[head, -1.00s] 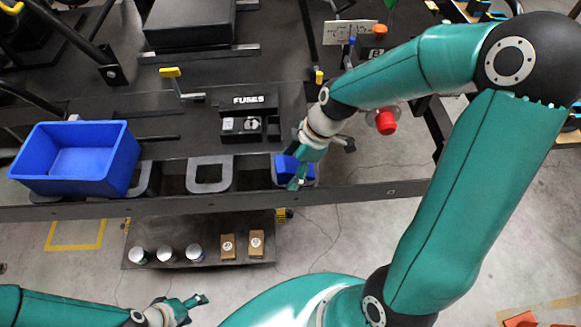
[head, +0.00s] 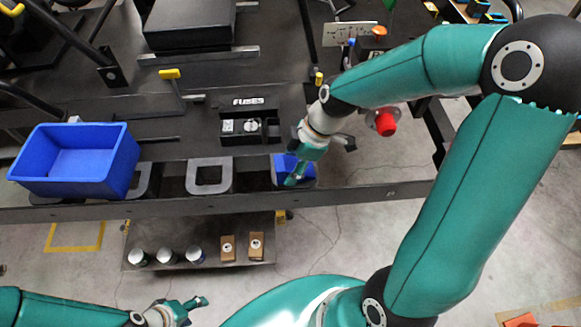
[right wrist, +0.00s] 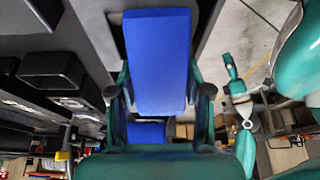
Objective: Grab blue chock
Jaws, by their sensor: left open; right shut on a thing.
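The blue chock (head: 282,168) is at the front edge of the dark kart stand, partly hidden behind my right gripper. My right gripper (head: 303,168) is shut on it. In the right wrist view, the blue chock (right wrist: 158,60) stands long between the two fingers of the right gripper (right wrist: 158,95), with a finger against each side. Whether the chock still touches the stand cannot be told. My left gripper (head: 192,304) is open and empty, low in the head view and away from the stand.
A blue bin (head: 77,160) stands at the stand's left. Grey U-shaped holders (head: 209,177) line its front edge. A black fuse box (head: 250,122) and a red knob (head: 386,124) are near the right gripper. Cans and small boxes sit on a lower shelf (head: 198,262).

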